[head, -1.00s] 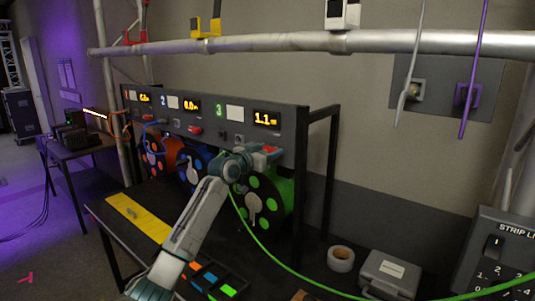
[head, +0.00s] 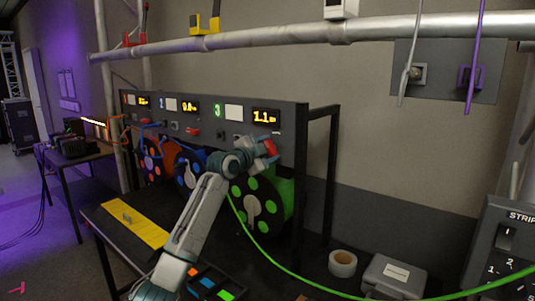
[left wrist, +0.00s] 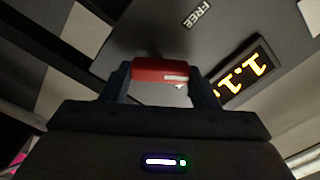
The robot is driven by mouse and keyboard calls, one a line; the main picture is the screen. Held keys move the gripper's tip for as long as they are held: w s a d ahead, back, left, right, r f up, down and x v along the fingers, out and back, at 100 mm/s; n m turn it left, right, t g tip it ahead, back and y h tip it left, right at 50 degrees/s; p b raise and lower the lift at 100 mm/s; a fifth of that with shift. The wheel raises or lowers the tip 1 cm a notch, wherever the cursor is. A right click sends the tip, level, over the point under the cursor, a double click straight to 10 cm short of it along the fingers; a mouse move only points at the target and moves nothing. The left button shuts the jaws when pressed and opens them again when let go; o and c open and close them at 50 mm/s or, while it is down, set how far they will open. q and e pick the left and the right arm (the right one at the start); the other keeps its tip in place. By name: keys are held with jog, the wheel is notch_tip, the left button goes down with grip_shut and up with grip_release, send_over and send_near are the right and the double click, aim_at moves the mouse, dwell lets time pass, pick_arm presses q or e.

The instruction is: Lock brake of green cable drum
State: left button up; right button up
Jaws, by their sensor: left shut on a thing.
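The green cable drum (head: 262,205) stands under the panel marked 3, with a grey crank on its face. My left gripper (head: 268,148) is in front of the panel just above this drum. It is shut on a red brake handle (left wrist: 160,72), which lies across between the two fingers in the left wrist view. The red also shows at the fingertips in the head view. A FREE label (left wrist: 200,14) is on the panel in the left wrist view. How the handle joins the panel is hidden. My right gripper is not in view.
The drum 3 display (head: 266,117) reads 1.1. A blue drum (head: 190,172) and an orange drum (head: 153,158) stand to the left. The green cable (head: 265,250) sags right past a tape roll (head: 342,263) and grey case (head: 393,277). A truss pipe (head: 300,37) crosses above.

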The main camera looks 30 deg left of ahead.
pick_arm(q)
jog(key=m, duration=0.3)
jog(key=shift+d+f+m+b, duration=0.1)
jog(key=shift+m+b, duration=0.2)
jog(key=shift+b, duration=0.1)
jog(key=shift+d+m+b, duration=0.1)
jog(key=shift+m+b, duration=0.2)
jog(key=shift+m, duration=1.4)
jog(key=o, duration=1)
jog(key=shift+s+a+b, duration=0.15)
jog(key=shift+s+b, duration=0.6)
jog(key=shift+s, duration=1.05)
jog(key=shift+s+a+b, duration=0.15)
jog(key=shift+s+b, duration=0.6)
jog(key=shift+s, duration=1.05)
jog(key=shift+s+a+b, duration=0.15)
jog(key=shift+s+b, duration=0.6)
jog(key=shift+s, duration=1.05)
